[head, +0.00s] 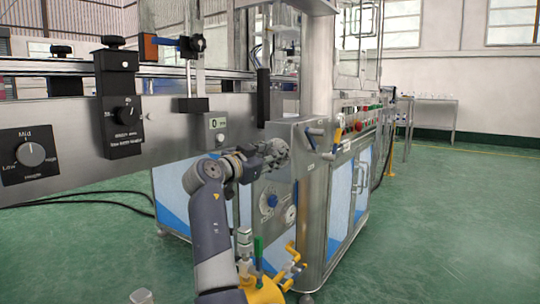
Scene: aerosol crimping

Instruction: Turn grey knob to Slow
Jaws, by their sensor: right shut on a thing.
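My right gripper (275,154) reaches up from the bottom middle to the left face of the metal box (309,133) on the machine. Its fingers are shut on what appears to be the grey knob there. The fingers cover that knob, so its pointer and any Slow mark cannot be read. Another grey knob (30,154), on a black plate at the far left, is marked Low and Mid and stands apart from the gripper. My left gripper is not in view.
A round blue dial (268,201) and yellow fittings (291,254) are below. Green floor (430,220) is clear at right.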

